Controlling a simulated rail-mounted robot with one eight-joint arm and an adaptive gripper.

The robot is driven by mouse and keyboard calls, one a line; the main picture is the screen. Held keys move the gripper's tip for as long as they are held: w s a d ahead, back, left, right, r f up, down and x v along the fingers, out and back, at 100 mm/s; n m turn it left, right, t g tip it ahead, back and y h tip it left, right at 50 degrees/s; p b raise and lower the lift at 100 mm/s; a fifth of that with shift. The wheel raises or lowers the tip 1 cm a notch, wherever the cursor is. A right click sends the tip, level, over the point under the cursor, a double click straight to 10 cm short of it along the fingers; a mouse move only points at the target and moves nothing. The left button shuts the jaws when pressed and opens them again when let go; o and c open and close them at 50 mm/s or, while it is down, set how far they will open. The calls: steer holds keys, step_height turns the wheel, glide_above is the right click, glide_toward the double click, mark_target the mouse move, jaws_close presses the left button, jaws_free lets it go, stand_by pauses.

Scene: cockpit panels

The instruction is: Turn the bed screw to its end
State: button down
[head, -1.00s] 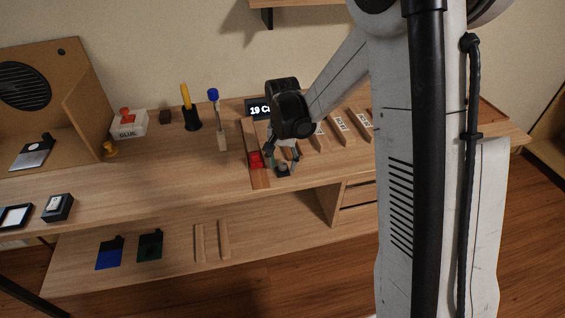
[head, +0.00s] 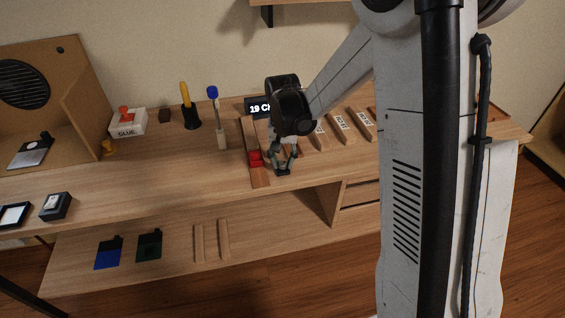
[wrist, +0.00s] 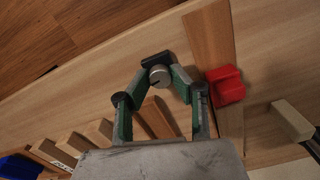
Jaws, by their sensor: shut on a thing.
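The bed screw shows in the wrist view as a round silver knob (wrist: 160,76) with a dark slot, in front of a small black block (wrist: 157,59). My gripper (wrist: 162,79) is shut on this knob, with one green-and-grey finger on each side of it. In the head view my gripper (head: 285,168) points down at the front part of the workbench, and its fingers largely hide the knob.
A red block (wrist: 226,86) sits on a darker wooden strip (wrist: 208,40) beside my right finger. It also shows in the head view (head: 255,159). Several labelled wooden blocks (head: 342,126) stand to the right. A blue-topped stick (head: 213,92) stands to the left on the bench (head: 150,190).

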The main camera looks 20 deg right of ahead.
steer(key=n+b, duration=0.1)
steer(key=n, duration=0.3)
steer(key=shift+f+n+b, duration=0.1)
steer(key=shift+n+b, duration=0.2)
steer(key=shift+b, duration=0.05)
steer(key=n+b, duration=0.1)
steer(key=n, duration=0.2)
steer(key=shift+n, duration=0.3)
steer(key=n+b, duration=0.1)
steer(key=n, duration=0.2)
steer(key=shift+n, duration=2.2)
steer(key=shift+b, duration=0.3)
steer(key=c, duration=1.5)
jaws_free()
